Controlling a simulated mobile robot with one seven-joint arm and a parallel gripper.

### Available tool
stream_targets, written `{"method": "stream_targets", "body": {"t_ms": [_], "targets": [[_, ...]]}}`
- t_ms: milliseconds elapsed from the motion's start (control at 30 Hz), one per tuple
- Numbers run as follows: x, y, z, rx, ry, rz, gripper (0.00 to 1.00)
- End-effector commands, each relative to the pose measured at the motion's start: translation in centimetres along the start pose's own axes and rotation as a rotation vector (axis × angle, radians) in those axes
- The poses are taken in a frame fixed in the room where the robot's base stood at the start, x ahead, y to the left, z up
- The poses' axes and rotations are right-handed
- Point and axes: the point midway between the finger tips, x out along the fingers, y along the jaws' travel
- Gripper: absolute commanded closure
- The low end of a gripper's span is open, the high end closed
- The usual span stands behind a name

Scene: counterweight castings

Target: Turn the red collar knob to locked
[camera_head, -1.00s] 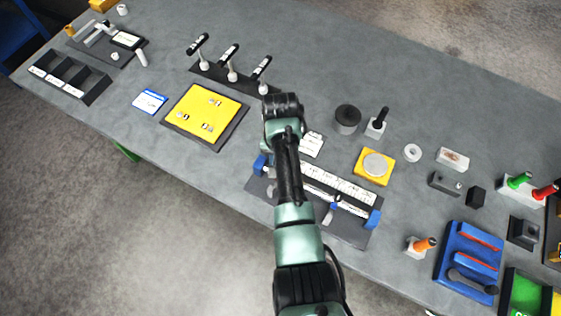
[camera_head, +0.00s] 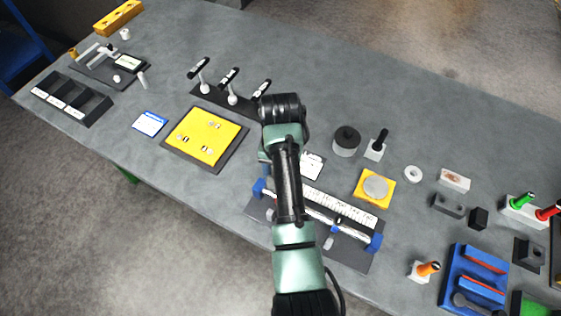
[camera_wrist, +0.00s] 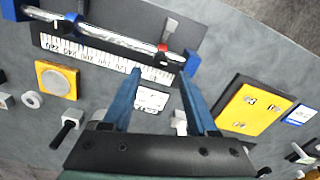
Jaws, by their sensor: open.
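A rail fixture with blue end blocks, a silver rod and a white printed scale stands on the bench; its right blue block (camera_head: 374,243) shows in the head view. In the wrist view a small red collar (camera_wrist: 163,47) sits on the rod near the right-hand blue block (camera_wrist: 191,62). A grey lever-like knob (camera_wrist: 169,31) rises beside it. My arm hides the red collar in the head view. My gripper (camera_wrist: 160,75) is open and empty, its blue fingers apart, in front of the scale and red collar in the wrist view. I cannot tell its height.
A yellow plate (camera_head: 206,136) lies left of the fixture. Three levers stand behind.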

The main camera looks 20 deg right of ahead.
Motion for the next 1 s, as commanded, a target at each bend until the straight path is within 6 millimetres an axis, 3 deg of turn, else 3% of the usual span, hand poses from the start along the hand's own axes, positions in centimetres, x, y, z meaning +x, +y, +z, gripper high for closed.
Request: {"method": "stream_targets", "body": {"t_ms": [300,500,1000], "targets": [[-6.7,0.0,0.0,0.001,0.001,0.0,0.41],[-7.5,0.0,0.0,0.001,0.0,0.0,0.41],[-7.4,0.0,-0.1,0.001,0.0,0.0,0.41]]}}
